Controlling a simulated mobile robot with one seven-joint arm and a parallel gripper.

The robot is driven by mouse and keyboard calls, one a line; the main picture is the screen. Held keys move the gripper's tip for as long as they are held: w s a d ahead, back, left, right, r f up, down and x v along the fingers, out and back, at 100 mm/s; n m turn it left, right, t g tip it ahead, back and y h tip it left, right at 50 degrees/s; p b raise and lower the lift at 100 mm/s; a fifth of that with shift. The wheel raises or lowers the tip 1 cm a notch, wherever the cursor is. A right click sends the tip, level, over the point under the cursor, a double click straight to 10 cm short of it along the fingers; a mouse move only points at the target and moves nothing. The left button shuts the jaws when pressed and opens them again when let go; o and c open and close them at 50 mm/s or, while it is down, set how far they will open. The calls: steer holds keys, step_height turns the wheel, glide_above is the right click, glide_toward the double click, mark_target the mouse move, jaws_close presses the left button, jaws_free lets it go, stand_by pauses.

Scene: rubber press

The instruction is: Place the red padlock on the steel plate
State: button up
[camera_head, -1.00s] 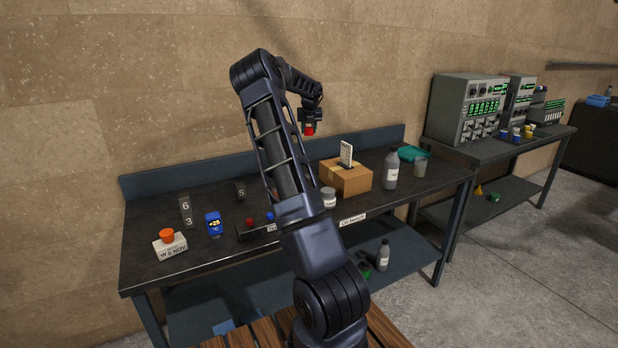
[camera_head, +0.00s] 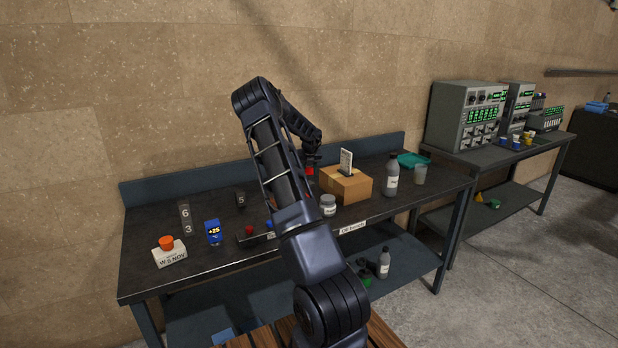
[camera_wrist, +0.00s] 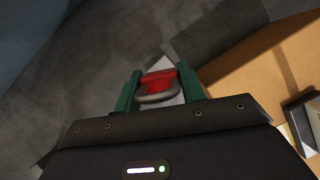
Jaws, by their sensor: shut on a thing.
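The red padlock (camera_wrist: 158,79) is held between the two green fingers of my gripper (camera_wrist: 159,75) in the wrist view. Its grey curved shackle faces the camera. In the head view the padlock shows as a small red patch (camera_head: 309,171) at the end of my arm, low over the back of the bench, left of the cardboard box. A pale grey flat surface (camera_wrist: 167,63), which looks like the steel plate, lies below the padlock in the wrist view, mostly hidden by it and the gripper. I cannot tell whether the padlock touches it.
The cardboard box (camera_head: 346,185) with a card in its top stands close to the right of my gripper. A white jar (camera_head: 328,205) stands in front of it. A grey bottle (camera_head: 391,175) is farther right. The bench's raised back edge (camera_head: 215,172) runs behind.

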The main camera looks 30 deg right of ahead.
mark_target(309, 172)
steer(key=shift+f, duration=2.15)
steer(key=o, duration=0.8)
steer(key=shift+f, duration=0.15)
steer(key=shift+c, duration=0.2)
